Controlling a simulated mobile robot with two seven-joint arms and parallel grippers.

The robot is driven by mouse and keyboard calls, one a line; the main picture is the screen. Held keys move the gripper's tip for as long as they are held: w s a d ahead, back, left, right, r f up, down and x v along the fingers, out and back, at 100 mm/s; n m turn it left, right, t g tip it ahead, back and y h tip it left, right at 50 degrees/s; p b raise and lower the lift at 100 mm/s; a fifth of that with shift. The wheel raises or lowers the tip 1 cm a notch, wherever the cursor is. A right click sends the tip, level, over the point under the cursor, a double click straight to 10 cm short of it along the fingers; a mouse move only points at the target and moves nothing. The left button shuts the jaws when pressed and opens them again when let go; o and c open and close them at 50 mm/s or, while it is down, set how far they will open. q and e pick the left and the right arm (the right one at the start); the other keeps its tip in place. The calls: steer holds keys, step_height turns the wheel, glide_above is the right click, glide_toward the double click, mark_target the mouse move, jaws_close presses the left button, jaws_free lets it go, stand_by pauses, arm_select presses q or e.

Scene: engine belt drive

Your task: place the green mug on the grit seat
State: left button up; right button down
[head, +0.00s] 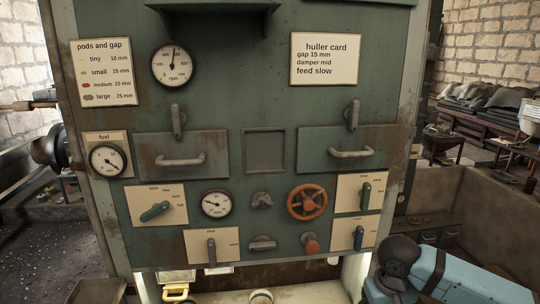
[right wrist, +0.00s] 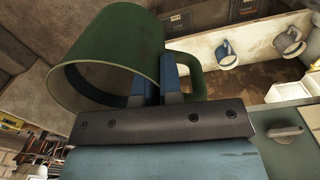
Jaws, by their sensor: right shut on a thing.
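The green mug (right wrist: 120,50) fills the upper left of the right wrist view. Its open mouth faces the lower left and its handle (right wrist: 197,78) is on the right. My right gripper (right wrist: 160,80) is shut on the mug, with one blue finger seen inside the mouth and another between the wall and handle. In the head view only my blue right arm shows at the lower right; the mug is not seen there. I cannot make out which place is the grit seat. My left gripper is in neither view.
A green machine panel (head: 225,120) with gauges, levers and an orange handwheel (head: 307,201) fills the head view. Below it is a pale lit shelf (head: 325,290) with a yellow-handled thing (head: 176,292).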

arm_select(q)
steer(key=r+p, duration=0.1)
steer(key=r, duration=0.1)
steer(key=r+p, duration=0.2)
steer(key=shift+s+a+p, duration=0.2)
steer(key=shift+p, duration=0.1)
arm_select(e)
steer(key=s+r, duration=0.4)
steer(key=shift+d+r, duration=0.1)
steer(key=shift+d, duration=0.15)
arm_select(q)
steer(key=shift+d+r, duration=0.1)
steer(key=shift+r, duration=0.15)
arm_select(e)
steer(key=shift+a, duration=0.1)
